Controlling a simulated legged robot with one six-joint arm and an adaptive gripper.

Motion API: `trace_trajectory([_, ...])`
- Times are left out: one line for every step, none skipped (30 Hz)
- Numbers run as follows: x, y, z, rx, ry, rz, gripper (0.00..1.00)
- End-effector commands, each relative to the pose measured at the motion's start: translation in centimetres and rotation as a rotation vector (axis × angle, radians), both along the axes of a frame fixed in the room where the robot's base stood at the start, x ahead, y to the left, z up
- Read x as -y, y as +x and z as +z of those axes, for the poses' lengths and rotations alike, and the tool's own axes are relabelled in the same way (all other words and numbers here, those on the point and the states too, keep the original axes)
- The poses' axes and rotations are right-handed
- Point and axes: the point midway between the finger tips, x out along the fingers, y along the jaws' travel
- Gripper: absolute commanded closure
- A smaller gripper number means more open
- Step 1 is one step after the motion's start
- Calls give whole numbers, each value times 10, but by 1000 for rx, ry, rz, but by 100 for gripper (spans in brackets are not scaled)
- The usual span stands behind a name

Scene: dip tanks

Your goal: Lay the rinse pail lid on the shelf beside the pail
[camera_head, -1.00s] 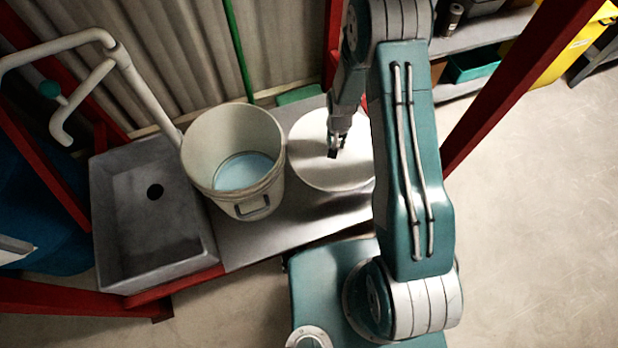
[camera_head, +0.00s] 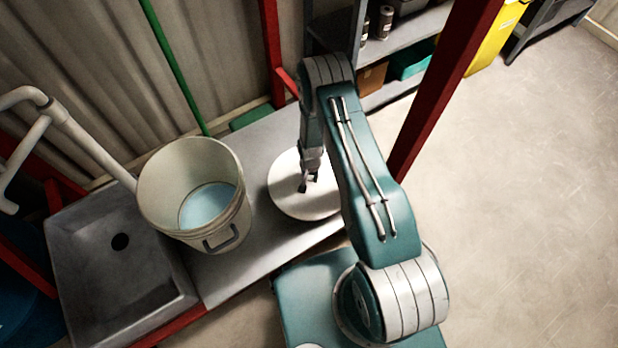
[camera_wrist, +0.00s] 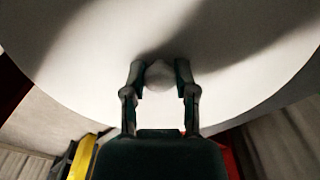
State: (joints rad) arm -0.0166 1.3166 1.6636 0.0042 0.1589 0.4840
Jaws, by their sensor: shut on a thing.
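The rinse pail lid (camera_head: 288,199) is a round, off-white disc at the right of the pail, over the grey shelf (camera_head: 262,232). My gripper (camera_head: 308,184) is at the lid's top, with my arm covering part of its right side. In the wrist view, the lid (camera_wrist: 60,50) fills most of the picture, and my gripper (camera_wrist: 158,76) has its two fingers shut on the lid's pale knob. I cannot tell whether the lid touches the shelf or hangs just above it. The rinse pail (camera_head: 165,185) stands upright and uncovered, with blue liquid inside.
A grey sink (camera_head: 75,250) with a dark drain lies left of the pail, beside a white bent pipe (camera_head: 95,145). A red post (camera_head: 440,95) rises right of my arm. A green pole (camera_head: 175,65) leans behind the shelf. Open floor lies at the right.

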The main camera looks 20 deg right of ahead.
Motion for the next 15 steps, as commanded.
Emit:
trace_trajectory([3,6,-10,-1,0,-2,100])
trace_trajectory([4,9,-14,-1,0,-2,100])
trace_trajectory([6,13,-20,0,0,-2,100])
trace_trajectory([7,16,-25,-1,0,-2,100])
trace_trajectory([9,20,-29,0,-1,-2,100])
trace_trajectory([10,24,-34,0,-1,-2,100])
trace_trajectory([12,28,-38,0,-1,-1,100])
trace_trajectory([13,29,-42,-1,-2,-1,100])
trace_trajectory([14,33,-45,0,-1,0,100])
trace_trajectory([15,35,-48,0,-1,0,100])
trace_trajectory([15,37,-50,0,-1,0,100])
trace_trajectory([16,39,-52,0,-1,0,100])
trace_trajectory([16,40,-53,0,-1,0,100])
trace_trajectory([17,41,-54,0,-1,0,100])
trace_trajectory([17,42,-56,0,-1,0,100])
